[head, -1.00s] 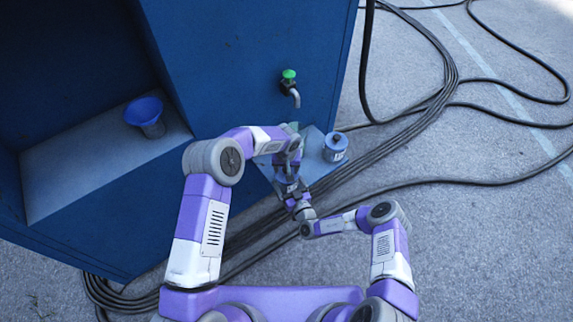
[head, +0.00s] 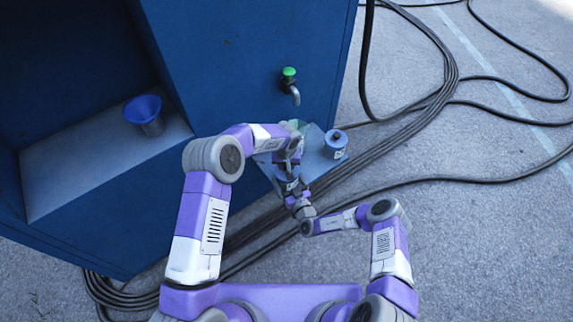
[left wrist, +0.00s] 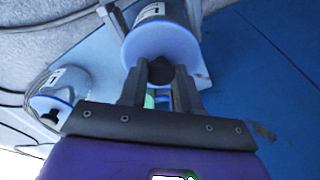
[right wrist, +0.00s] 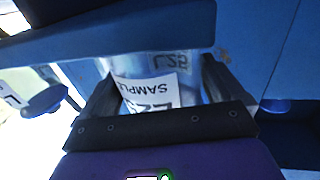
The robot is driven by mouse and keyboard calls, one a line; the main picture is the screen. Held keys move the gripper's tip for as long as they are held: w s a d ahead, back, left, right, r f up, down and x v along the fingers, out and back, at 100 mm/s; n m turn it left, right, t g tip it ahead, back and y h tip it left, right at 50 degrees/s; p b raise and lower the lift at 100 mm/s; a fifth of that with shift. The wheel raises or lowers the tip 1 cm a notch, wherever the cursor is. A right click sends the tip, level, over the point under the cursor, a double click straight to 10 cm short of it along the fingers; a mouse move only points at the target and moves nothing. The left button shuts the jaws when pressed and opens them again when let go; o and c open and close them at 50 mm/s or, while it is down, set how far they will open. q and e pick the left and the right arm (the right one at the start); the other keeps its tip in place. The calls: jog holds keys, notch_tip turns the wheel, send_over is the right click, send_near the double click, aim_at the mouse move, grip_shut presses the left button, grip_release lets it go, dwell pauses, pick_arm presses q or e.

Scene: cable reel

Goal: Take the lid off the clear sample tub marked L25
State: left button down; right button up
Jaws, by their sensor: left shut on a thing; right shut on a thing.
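The clear tub marked L25 (right wrist: 140,88) stands between my right gripper's fingers (right wrist: 158,90), its label upside down in the right wrist view. My right gripper is shut around its body. In the left wrist view its round blue lid (left wrist: 150,43) has a dark knob, and my left gripper (left wrist: 160,78) is shut on that knob. The lid appears to sit on the tub; I cannot make out a gap. In the head view both grippers meet at this tub (head: 287,174), and my arms partly hide it.
Another lidded tub (head: 335,144) stands to the right on the small blue shelf (head: 314,163); it also shows in the left wrist view (left wrist: 68,88). A tap with a green handle (head: 289,78) sticks out of the blue cabinet. Black cables (head: 405,120) lie on the floor.

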pick_arm(q)
jog(key=shift+r, duration=0.2)
jog(key=shift+r, duration=0.95)
jog(key=shift+r, duration=2)
pick_arm(e)
jog(key=o, duration=1.1)
